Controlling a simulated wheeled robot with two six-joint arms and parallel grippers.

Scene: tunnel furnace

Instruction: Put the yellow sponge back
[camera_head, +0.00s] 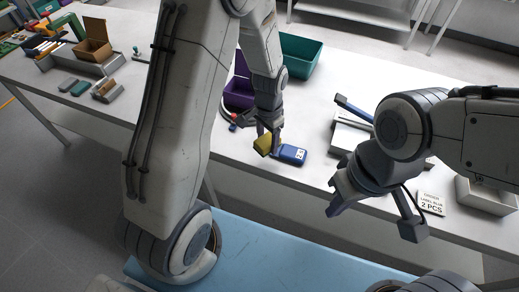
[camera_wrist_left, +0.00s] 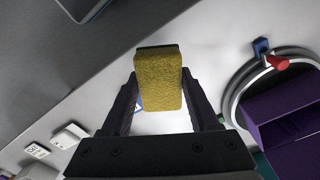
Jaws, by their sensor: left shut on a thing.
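The yellow sponge (camera_head: 263,144) is held by my left gripper (camera_head: 269,134), over the front part of the white table in the head view. In the left wrist view, the sponge (camera_wrist_left: 159,80) stands between the two dark fingers, with a dark layer along its top edge. It appears next to a blue handheld device (camera_head: 290,154); whether they touch cannot be told. My right gripper (camera_head: 376,214) is at the table's front edge, its fingers spread apart with nothing seen between them.
A purple bin (camera_head: 240,88) and a teal bin (camera_head: 302,58) stand behind my left gripper. A white open box (camera_head: 487,199) and a label card (camera_head: 431,203) are at the right. A cardboard box (camera_head: 94,45) and several blocks are at the far left.

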